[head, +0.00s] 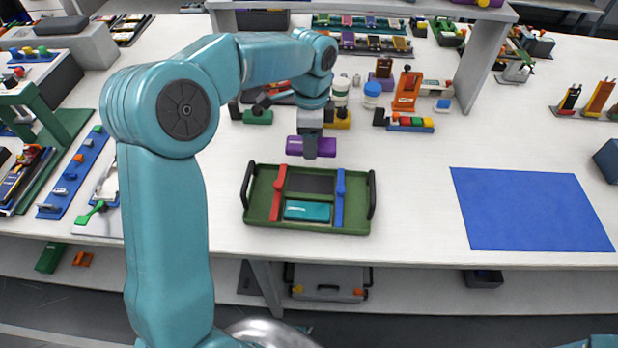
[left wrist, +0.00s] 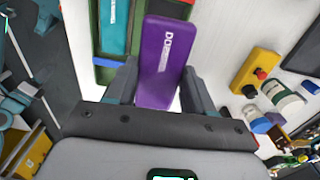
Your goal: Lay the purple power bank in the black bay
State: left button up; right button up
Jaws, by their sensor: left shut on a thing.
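The purple power bank (head: 296,146) is behind the green tray in the head view. My left gripper (head: 311,151) is shut on it. In the left wrist view the purple power bank (left wrist: 163,60) sits between the two fingers, white lettering facing the camera. The green tray (head: 262,219) has a black bay (head: 310,184) in its rear middle, which looks empty. A teal power bank (head: 307,211) lies in front of that bay. Part of the tray shows beyond the gripper in the left wrist view. My right gripper is out of view.
A red bar (head: 278,195) and a blue bar (head: 340,197) flank the bay, and dark handles rise at the tray's ends. White jars, blocks and a yellow box (left wrist: 254,72) stand behind. A blue mat (head: 532,210) lies right, with clear table between.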

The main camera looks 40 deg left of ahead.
aim_at(310, 185)
pick_arm(q)
notch_tip(310, 185, down, 12)
jog(key=shift+f, duration=0.6)
jog(key=o, duration=0.9)
jog(key=shift+f, duration=0.15)
jog(key=shift+c, duration=0.2)
